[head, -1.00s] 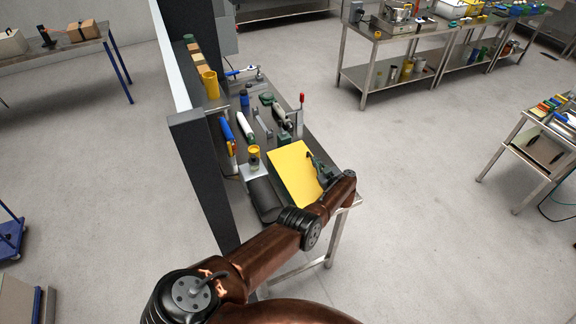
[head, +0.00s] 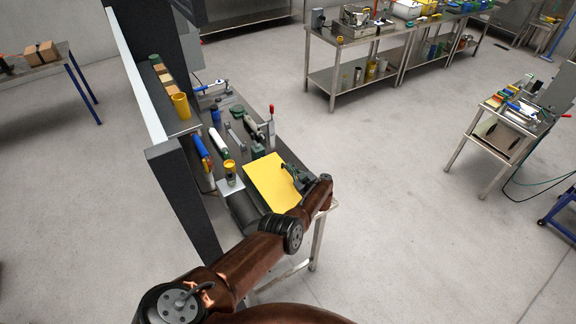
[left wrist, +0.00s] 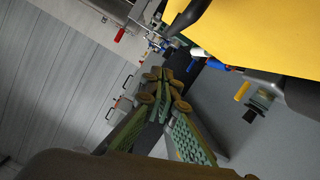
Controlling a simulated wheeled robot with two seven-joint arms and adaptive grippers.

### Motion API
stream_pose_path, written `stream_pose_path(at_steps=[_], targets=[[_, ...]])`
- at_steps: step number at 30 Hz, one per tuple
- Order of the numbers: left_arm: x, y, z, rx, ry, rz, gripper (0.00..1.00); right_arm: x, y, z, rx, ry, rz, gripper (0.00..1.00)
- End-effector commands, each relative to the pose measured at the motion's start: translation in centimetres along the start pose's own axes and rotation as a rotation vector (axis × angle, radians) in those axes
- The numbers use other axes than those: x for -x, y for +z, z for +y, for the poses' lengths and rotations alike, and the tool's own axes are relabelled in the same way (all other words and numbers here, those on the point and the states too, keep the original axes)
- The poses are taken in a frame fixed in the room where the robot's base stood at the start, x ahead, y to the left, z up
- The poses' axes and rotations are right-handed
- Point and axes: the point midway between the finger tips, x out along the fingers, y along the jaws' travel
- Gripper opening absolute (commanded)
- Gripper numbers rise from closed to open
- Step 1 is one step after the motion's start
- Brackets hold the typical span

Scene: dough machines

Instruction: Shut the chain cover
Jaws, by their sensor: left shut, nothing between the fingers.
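A flat yellow panel (head: 268,182), apparently the chain cover, is at the near end of the bench, beside a dark roller-like cylinder (head: 243,211). In the left wrist view the yellow panel (left wrist: 268,35) fills the upper right. I cannot tell its exact angle. My left gripper (head: 289,170) is at the panel's right edge in the head view, close to it; contact cannot be told. In the left wrist view its green fingers (left wrist: 165,76) meet at the tips with nothing between them. My right gripper is not in view.
A tall dark wall (head: 184,195) borders the bench's left side. The floor to the right (head: 400,180) is clear.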

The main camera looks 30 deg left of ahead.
Motion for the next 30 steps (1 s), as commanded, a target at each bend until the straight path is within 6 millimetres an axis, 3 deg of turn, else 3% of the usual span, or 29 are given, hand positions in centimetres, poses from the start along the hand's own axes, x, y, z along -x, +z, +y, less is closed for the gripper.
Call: stream_pose_path(at_steps=[1, 12, 20, 30], targets=[[1.0, -0.3, 0.2, -0.003, 0.001, -0.005, 0.0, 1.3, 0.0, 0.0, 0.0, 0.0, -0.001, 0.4], [6.5, -0.2, 0.3, -0.002, 0.002, -0.003, 0.0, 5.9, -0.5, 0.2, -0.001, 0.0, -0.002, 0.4], [8.4, 0.1, 0.2, -0.002, 0.0, -0.002, 0.0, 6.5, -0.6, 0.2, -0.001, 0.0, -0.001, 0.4], [8.7, 0.2, 0.1, -0.001, 0.001, -0.001, 0.0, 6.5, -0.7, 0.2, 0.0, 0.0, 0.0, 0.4]])
